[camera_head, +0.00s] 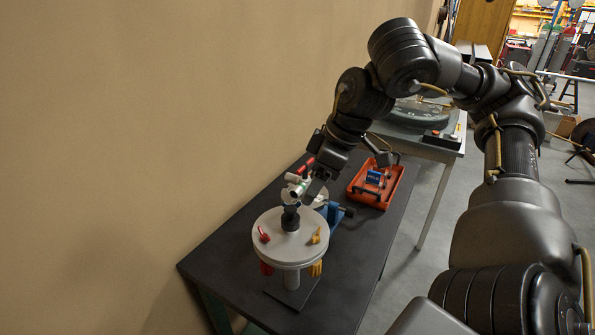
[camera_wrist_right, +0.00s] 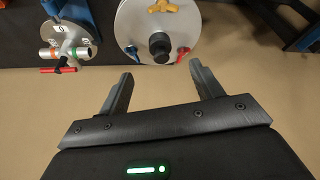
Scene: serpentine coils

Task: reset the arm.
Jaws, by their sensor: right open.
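My right arm comes in from the right and bends down over the dark table. My right gripper (camera_head: 316,186) is above the table near the round grey disc (camera_head: 290,250), with its far parts partly hidden by the wrist. In the right wrist view my right gripper (camera_wrist_right: 162,84) has its two fingers spread wide with nothing between them. The disc (camera_wrist_right: 185,38), with its black knob (camera_wrist_right: 160,46), lies beyond the fingertips, apart from them. My left gripper is not in view.
The disc carries red and yellow clips (camera_head: 315,237). A valve piece with a red handle (camera_wrist_right: 58,70) stands near it. An orange tray (camera_head: 368,199) with blue parts lies to the right on the dark table (camera_head: 235,252). A tan wall runs along the left.

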